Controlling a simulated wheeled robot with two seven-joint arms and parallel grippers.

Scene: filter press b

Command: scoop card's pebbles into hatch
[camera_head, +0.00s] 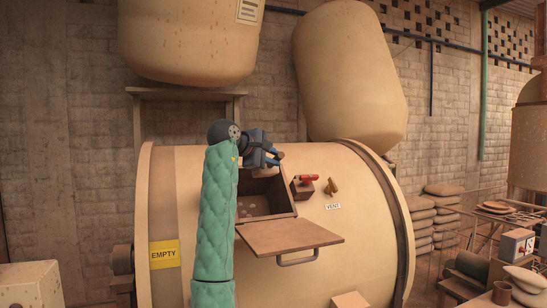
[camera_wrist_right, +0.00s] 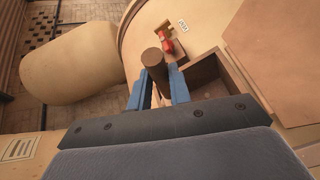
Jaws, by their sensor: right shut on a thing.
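My right gripper (camera_head: 272,157) is above the open hatch (camera_head: 283,205) of the big tan drum. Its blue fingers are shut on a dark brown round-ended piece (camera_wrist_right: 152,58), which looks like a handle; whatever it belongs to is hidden. The right gripper also shows in the right wrist view (camera_wrist_right: 158,92), beside the hatch's box-like opening (camera_wrist_right: 213,82). I cannot make out a card. My left gripper is not in view.
The drum (camera_head: 345,225) carries a red-handled valve (camera_head: 306,179), a wooden knob (camera_head: 331,187), a VENT label and a yellow EMPTY sign (camera_head: 164,254). Large tan vessels (camera_head: 350,75) stand behind. Sacks (camera_head: 440,200) and a cluttered table are at right.

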